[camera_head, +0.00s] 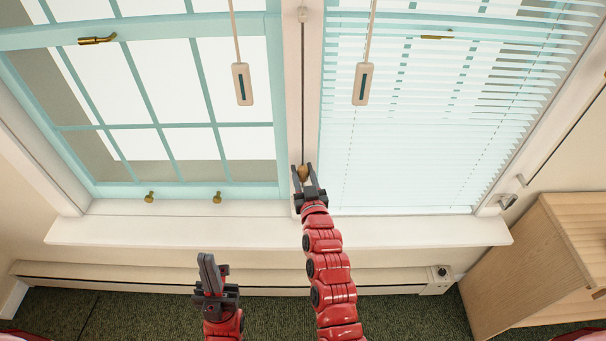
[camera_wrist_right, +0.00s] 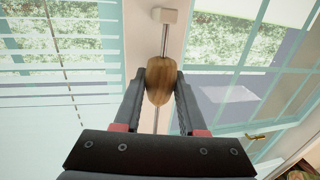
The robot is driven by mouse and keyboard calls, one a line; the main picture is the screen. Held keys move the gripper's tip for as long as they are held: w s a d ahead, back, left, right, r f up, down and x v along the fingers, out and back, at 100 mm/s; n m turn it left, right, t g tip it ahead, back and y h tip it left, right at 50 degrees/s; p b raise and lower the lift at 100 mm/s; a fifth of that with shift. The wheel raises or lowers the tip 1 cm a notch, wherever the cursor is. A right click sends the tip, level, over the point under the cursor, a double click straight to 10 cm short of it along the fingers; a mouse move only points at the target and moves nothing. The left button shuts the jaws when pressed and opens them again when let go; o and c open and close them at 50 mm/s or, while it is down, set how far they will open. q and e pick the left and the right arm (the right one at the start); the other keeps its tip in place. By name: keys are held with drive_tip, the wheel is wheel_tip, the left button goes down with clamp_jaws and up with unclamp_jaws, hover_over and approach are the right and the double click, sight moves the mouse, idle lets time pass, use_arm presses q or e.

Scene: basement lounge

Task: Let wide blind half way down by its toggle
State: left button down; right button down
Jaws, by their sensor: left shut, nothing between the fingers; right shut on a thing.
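A wooden toggle (camera_head: 303,172) sits on a thin cord (camera_head: 302,95) that hangs from a small bracket (camera_head: 303,15) on the post between two windows. My right gripper (camera_head: 304,171) is shut on the toggle. In the right wrist view the toggle (camera_wrist_right: 160,75) is between both fingers, with cord above and below it. A slatted blind (camera_head: 420,150) covers the right window down to near the sill; no slats show over the left window (camera_head: 160,90). I cannot tell which is the wide blind. My left gripper (camera_head: 208,262) is shut and empty, in front of the wall below the sill.
Two pale tags with dark slots, left (camera_head: 242,84) and right (camera_head: 362,84), hang on cords either side of the post. A white sill (camera_head: 150,232) runs below the windows, above a baseboard heater (camera_head: 130,280). A wooden cabinet (camera_head: 520,270) stands at the right.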

wheel_tip(320, 180, up, 16)
drive_tip(key=shift+r+p, duration=0.25)
drive_tip(key=shift+p, duration=0.6)
drive_tip(key=shift+c, duration=2.2)
unclamp_jaws()
